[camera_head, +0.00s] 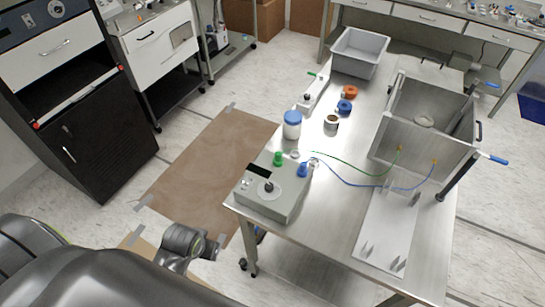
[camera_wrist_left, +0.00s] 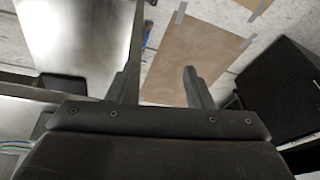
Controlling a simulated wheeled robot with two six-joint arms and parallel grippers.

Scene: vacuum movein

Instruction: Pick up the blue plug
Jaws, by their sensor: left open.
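The blue plug (camera_head: 302,170) stands on the right part of the grey control box (camera_head: 268,207), at the near left corner of the metal table in the head view. A green plug (camera_head: 278,158) stands to its left on the same box. A blue cable (camera_head: 345,183) runs from near the blue plug to the open metal chamber (camera_head: 425,115). My left gripper (camera_head: 214,247) is left of the table's near corner, apart from the box and both plugs. Its two fingers are spread and empty in the left wrist view (camera_wrist_left: 160,82). My right gripper is not in view.
A jar with a blue lid (camera_head: 292,125), a blue tape roll (camera_head: 344,107), an orange roll (camera_head: 350,91) and a grey bin (camera_head: 360,52) stand behind the box. A flat metal plate (camera_head: 385,235) lies to the right. Brown sheet (camera_head: 205,165) covers floor left of the table.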

